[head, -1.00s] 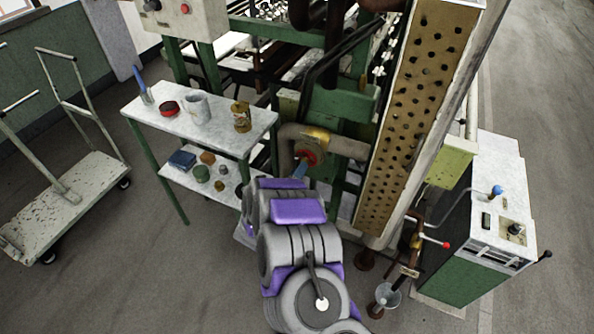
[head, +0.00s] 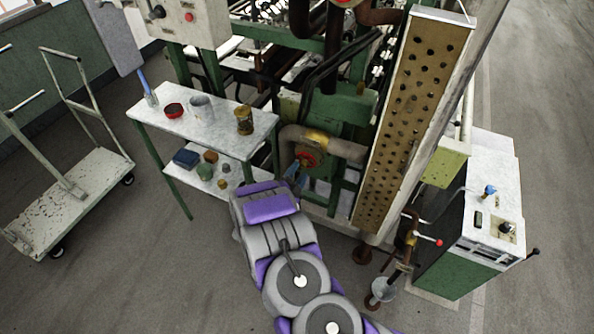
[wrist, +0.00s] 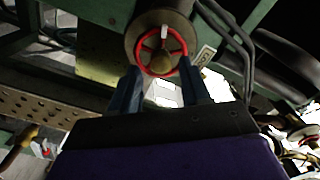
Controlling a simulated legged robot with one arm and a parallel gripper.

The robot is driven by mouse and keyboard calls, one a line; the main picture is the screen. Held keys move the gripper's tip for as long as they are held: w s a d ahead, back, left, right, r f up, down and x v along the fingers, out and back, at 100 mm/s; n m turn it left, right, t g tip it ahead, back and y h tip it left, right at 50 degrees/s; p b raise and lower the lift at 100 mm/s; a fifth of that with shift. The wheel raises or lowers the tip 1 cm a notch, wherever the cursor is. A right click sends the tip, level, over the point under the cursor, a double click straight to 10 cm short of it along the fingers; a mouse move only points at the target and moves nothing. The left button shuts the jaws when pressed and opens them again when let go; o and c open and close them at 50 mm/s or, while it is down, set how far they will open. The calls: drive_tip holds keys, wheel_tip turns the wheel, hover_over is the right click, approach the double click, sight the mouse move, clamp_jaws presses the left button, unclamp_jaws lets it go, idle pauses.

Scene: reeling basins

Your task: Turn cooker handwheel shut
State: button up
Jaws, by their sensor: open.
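A red handwheel (head: 309,154) sits at the end of a thick pipe beside the green machine frame in the head view. In the wrist view the red-rimmed handwheel (wrist: 138,50) is near the top middle, with a pale spoke and a brownish hub. My gripper (wrist: 160,66) is open, its two dark blue fingers spread to the left and right of the wheel's lower part. I cannot tell whether they touch the rim. In the head view my gripper (head: 294,172) is just below and left of the wheel, partly hidden by my arm.
A bench (head: 178,122) with cans and a dish stands left of the wheel. A tall perforated panel (head: 405,120) rises to the right. A white-topped cabinet (head: 500,205) and small pipework with a red-tipped lever (head: 438,243) stand farther right. A trolley (head: 75,205) is at left.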

sight(305, 162)
drive_tip(key=n+p, duration=0.2)
drive_tip(key=n, duration=0.3)
drive_tip(key=shift+r, duration=0.1)
drive_tip(key=n+p, duration=0.2)
drive_tip(key=n, duration=0.4)
drive_tip(key=shift+x, duration=1.5)
clamp_jaws()
drive_tip(key=m+b, duration=0.6)
drive_tip(key=shift+a+f+b, duration=0.1)
drive_tip(key=shift+f+b, duration=0.2)
drive_tip(key=shift+b, duration=0.1)
drive_tip(key=m+b, duration=0.2)
drive_tip(key=m, duration=0.1)
drive_tip(key=m+b, duration=0.3)
drive_tip(key=shift+r, duration=0.25)
drive_tip(key=shift+m, duration=0.6)
drive_tip(key=m, duration=0.4)
drive_tip(key=shift+f, duration=0.1)
drive_tip(key=m, duration=0.4)
drive_tip(key=shift+s+f, duration=0.1)
unclamp_jaws()
